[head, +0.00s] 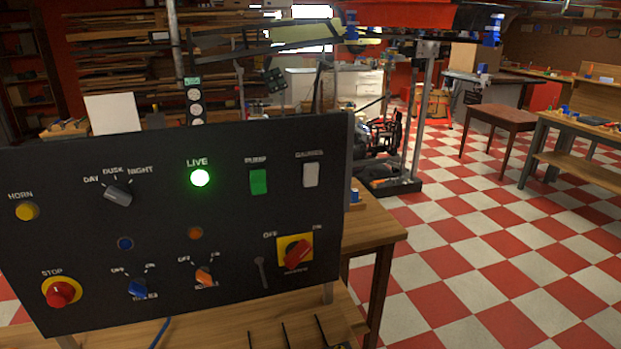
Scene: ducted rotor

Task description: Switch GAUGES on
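A black control panel (130,240) stands tilted on a wooden table. At its upper right is a pale grey-white rocker switch (311,175); the label above it is blurred but looks like GAUGES. The rocker shows no lit colour, and I cannot tell which way it is pressed. A similar rocker (259,181) to its left is green, with a label too blurred to read. A green lamp (200,178) under the word LIVE is lit. Neither of my grippers is in view.
The panel also carries a yellow HORN button (26,211), a DAY/DUSK/NIGHT knob (118,195), a red STOP button (61,293), blue (138,288) and orange (204,278) knobs, and a red rotary switch (297,254). The wooden table (374,238) extends right; checkered floor beyond is open.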

